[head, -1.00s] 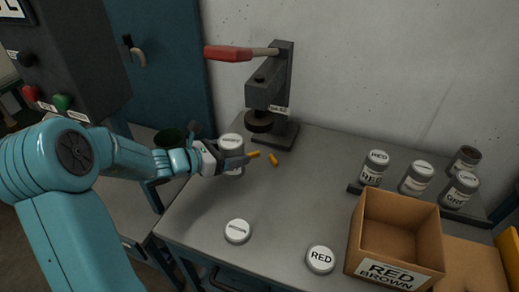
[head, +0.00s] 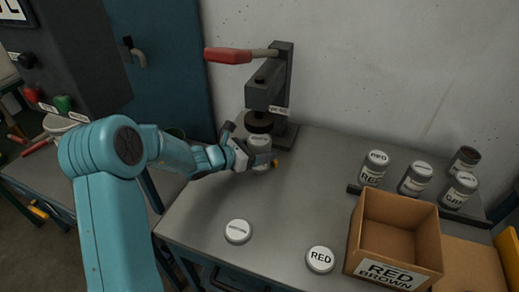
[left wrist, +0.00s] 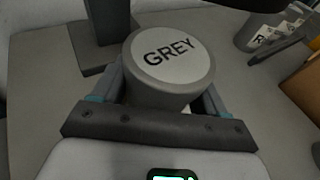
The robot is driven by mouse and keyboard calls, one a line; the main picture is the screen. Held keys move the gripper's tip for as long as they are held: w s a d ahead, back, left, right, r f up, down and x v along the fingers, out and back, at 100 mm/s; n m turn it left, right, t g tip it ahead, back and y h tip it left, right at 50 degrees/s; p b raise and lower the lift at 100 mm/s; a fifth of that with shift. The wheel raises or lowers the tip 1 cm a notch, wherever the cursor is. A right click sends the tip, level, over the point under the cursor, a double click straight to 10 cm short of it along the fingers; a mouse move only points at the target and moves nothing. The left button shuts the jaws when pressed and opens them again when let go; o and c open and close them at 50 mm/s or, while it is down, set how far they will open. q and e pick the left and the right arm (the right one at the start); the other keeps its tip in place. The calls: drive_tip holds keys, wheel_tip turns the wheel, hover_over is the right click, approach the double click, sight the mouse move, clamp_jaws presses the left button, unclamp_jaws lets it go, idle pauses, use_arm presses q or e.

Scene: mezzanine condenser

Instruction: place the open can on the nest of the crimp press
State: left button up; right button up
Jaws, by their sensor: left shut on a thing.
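My left gripper (head: 260,161) is shut on a grey can (head: 259,148) and holds it upright in front of the crimp press (head: 268,85). In the left wrist view the can (left wrist: 168,65) has a pale top reading GREY and sits between the fingers of my gripper (left wrist: 163,100). In the head view the can's top is just below the press's round dark head (head: 258,122), which partly covers it. The nest is hidden, and I cannot tell whether the can touches it. The press's red handle (head: 229,54) is up. My right gripper is not in view.
A white lid (head: 237,231) and a lid marked RED (head: 320,259) lie on the bench (head: 200,215).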

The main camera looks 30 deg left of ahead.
use_arm(q)
drive_tip(key=shift+w+f, duration=0.1)
drive_tip(key=shift+f, duration=0.1)
drive_tip(key=o, duration=1.7)
drive_tip(key=shift+o, duration=0.2)
drive_tip(key=shift+r, duration=0.1)
drive_tip(key=shift+r, duration=0.15)
drive_tip(key=shift+s+a, duration=0.2)
drive_tip(key=shift+s, duration=0.15)
drive_tip(key=v, duration=1.1)
drive_tip(key=shift+s+r, duration=0.15)
drive_tip(key=shift+s, duration=0.05)
